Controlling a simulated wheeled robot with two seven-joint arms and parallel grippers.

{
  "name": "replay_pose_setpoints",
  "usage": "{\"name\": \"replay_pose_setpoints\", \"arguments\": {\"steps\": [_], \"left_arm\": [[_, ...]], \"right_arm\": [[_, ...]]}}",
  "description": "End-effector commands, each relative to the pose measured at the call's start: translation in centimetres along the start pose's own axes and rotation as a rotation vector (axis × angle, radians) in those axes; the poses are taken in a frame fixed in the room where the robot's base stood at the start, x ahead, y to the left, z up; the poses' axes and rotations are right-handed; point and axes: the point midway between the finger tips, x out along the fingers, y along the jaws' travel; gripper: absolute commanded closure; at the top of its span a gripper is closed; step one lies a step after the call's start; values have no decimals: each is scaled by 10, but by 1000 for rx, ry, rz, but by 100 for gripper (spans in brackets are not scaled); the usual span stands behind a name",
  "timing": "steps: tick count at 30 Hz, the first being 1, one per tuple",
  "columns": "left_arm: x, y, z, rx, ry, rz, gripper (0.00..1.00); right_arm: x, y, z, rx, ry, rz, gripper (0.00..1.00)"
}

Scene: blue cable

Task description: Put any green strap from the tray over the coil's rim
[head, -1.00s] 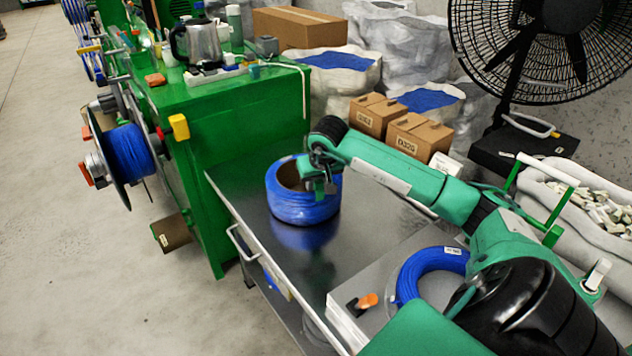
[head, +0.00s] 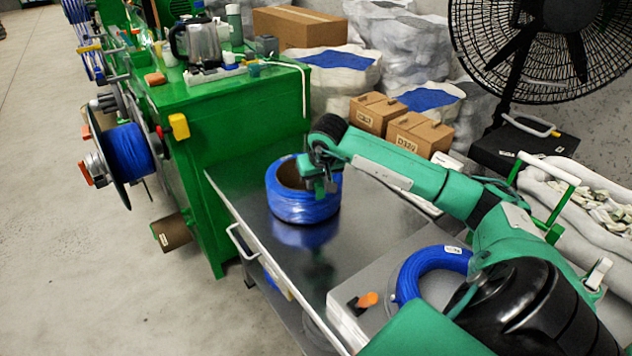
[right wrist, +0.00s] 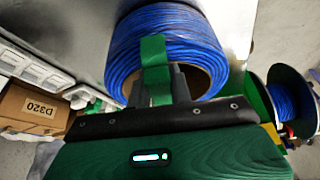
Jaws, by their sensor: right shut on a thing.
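The blue cable coil (head: 300,203) lies flat on the steel table (head: 345,252), its hole facing up. My right gripper (head: 318,180) is over the coil's right side, at its rim. In the right wrist view the right gripper (right wrist: 162,88) is shut on a green strap (right wrist: 154,58). The strap lies across the view of the coil (right wrist: 180,35), its bend over the near rim and the hole behind the fingers. I cannot tell whether the strap touches the rim. My left gripper is not in view. Straps in a tray cannot be made out.
A second blue coil (head: 432,265) and an orange-and-black tool (head: 364,301) lie on a grey surface (head: 395,243) nearer to me. A green cabinet (head: 245,115) stands at the far left end of the table. Cardboard boxes (head: 415,135) stand behind the arm.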

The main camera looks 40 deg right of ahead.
Motion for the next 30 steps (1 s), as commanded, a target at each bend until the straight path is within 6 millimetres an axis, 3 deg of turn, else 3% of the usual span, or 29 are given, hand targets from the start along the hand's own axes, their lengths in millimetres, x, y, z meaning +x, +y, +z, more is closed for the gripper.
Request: {"name": "replay_pose_setpoints", "arguments": {"steps": [30], "left_arm": [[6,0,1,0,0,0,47]], "right_arm": [[5,0,2,0,1,0,99]]}}
